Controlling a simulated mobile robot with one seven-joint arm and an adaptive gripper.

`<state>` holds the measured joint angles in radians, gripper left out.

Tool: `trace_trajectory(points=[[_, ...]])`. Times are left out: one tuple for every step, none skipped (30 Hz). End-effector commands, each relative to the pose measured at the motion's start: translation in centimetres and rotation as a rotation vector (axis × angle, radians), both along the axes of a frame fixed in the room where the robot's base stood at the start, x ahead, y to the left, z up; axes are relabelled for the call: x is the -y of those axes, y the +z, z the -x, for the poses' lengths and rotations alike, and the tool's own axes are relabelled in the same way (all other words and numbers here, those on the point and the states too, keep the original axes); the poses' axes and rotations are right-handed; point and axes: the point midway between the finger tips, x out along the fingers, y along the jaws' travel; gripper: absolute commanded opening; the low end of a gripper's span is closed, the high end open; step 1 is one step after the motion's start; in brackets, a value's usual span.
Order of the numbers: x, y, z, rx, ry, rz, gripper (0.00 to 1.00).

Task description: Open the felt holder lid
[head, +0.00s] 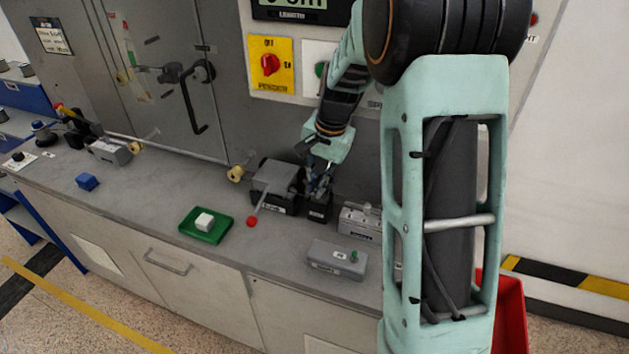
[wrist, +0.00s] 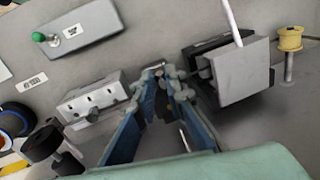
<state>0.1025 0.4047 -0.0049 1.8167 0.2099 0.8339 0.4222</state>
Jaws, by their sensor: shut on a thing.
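A small dark box with a white label, which looks like the felt holder (head: 318,211), stands on the grey counter just right of a larger grey box. My gripper (head: 317,190) points down at it from above. In the wrist view my gripper (wrist: 162,73) has its fingertips close together on a small dark part, which appears to be the holder's lid. The fingers cover most of the lid, so I cannot tell how far it is open.
The grey box (head: 275,180) with a red-knobbed lever (head: 252,221) stands close on the left. A socketed box (head: 360,222) stands close on the right. A grey box with a green button (head: 338,258) and a green tray (head: 190,224) lie nearer the front edge.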

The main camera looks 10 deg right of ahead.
Motion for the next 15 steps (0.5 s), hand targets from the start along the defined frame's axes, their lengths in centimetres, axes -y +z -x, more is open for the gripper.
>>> trace_trajectory(points=[[0.16,0.11,-0.1,-0.002,-0.002,-0.001,0.0],[0.15,0.09,-0.12,-0.003,-0.001,-0.002,0.0],[0.15,0.06,-0.12,-0.003,-0.001,-0.003,0.0],[0.15,0.04,-0.13,-0.003,-0.001,-0.003,0.0],[0.14,0.02,-0.12,-0.003,-0.001,-0.003,0.0],[0.14,0.02,-0.12,-0.003,-0.001,-0.002,0.0],[0.14,0.02,-0.12,-0.003,-0.001,-0.002,0.0],[0.14,0.02,-0.12,-0.003,-0.001,-0.002,0.0],[0.14,0.02,-0.12,-0.003,-0.001,-0.002,0.0],[0.14,0.02,-0.12,-0.003,-0.001,-0.002,0.0],[0.13,0.03,-0.13,-0.003,-0.001,-0.002,0.14],[0.12,0.03,-0.12,-0.003,-0.001,-0.002,0.19],[0.12,0.03,-0.11,-0.003,-0.001,-0.002,0.22],[0.11,0.03,-0.1,-0.003,-0.001,-0.002,0.25],[0.1,0.04,-0.1,-0.003,-0.001,-0.002,0.29]])
